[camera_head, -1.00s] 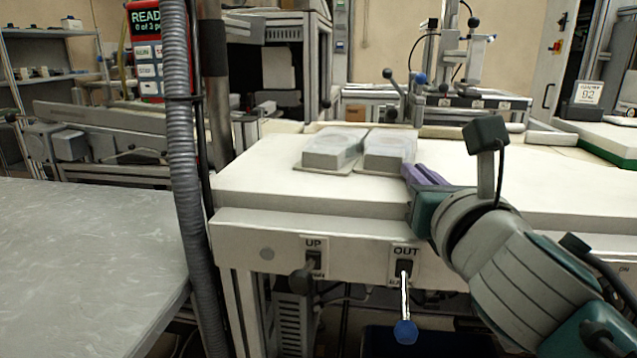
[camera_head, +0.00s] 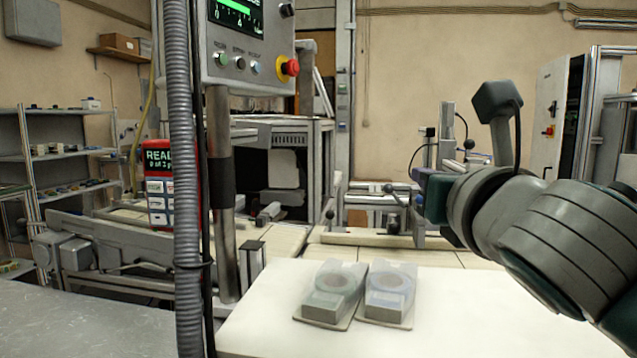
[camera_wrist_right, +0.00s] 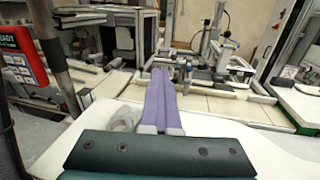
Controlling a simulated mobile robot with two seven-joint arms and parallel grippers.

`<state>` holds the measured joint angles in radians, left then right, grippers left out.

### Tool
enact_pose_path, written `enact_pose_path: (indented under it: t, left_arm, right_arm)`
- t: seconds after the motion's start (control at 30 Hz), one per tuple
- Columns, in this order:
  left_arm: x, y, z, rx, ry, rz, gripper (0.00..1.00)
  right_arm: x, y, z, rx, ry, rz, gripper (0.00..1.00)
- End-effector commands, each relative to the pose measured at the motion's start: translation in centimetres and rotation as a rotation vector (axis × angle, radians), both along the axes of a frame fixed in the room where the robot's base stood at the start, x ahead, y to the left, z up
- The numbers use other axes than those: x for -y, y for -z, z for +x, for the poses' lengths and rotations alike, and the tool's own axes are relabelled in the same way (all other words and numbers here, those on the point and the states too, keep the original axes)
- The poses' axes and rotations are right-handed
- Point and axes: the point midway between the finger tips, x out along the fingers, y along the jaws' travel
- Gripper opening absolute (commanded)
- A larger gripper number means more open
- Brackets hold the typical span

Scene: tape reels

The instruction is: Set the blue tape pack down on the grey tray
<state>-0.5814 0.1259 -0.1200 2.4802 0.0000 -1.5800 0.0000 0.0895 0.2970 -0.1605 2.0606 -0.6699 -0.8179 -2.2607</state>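Two clear tape packs lie side by side on the white table (camera_head: 480,300) in the head view. The right one, the blue tape pack (camera_head: 389,292), has a bluish tint; the left pack (camera_head: 331,291) looks greyer. My right gripper's dark green body (camera_head: 432,198) is raised above and beyond the packs; its fingers are hidden there. In the right wrist view the purple fingers (camera_wrist_right: 160,75) lie together, with nothing visible between them. One pack (camera_wrist_right: 122,121) shows left of the fingers; the other appears hidden. I cannot identify the grey tray. My left gripper is not in view.
A grey hose (camera_head: 184,180) and post stand at left, with a control panel (camera_head: 245,45) above. A grey table (camera_head: 70,320) is at lower left. Rails and a fixture (camera_head: 385,215) stand behind the white table. Its right part is clear.

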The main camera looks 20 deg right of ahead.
Motion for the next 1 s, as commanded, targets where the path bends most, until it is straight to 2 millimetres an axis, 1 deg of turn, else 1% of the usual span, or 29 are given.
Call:
enact_pose_path:
  t: [0.13, 0.83, 1.0]
  left_arm:
    - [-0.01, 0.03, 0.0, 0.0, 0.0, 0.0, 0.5]
    - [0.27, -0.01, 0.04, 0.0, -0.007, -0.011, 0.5]
    - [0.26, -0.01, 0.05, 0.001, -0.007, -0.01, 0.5]
  right_arm:
    - [-0.01, 0.02, 0.0, 0.001, 0.0, 0.0, 0.01]
    - [-0.01, 0.03, 0.0, 0.001, -0.001, 0.0, 0.79]
    - [-0.01, 0.02, 0.0, 0.001, -0.001, 0.0, 0.8]
